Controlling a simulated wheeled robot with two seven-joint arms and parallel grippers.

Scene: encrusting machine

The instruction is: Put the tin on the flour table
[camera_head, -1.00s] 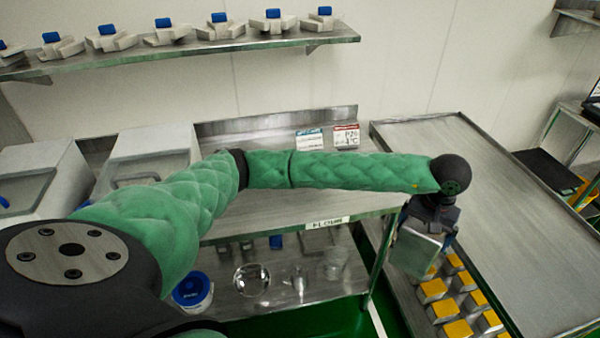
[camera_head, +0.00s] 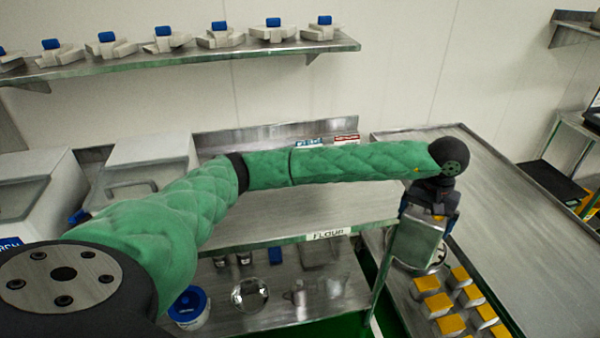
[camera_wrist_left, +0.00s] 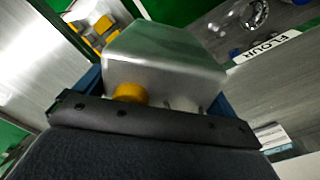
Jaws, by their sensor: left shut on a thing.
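The tin (camera_head: 417,243) is a silvery box held in my left gripper (camera_head: 430,208), hanging below the wrist in the head view. In the left wrist view the tin (camera_wrist_left: 165,55) fills the middle, between the jaws, with a yellow round part (camera_wrist_left: 130,93) at its near end. My left gripper is shut on it. The flour table (camera_head: 290,213) is the steel table left of the tin, with a FLOUR label (camera_head: 328,234) on its front edge. The tin is beside the table's right front corner, not over its top. My right gripper is not in view.
Grey bins (camera_head: 150,170) stand left. Signs (camera_head: 345,139) stand at the back.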

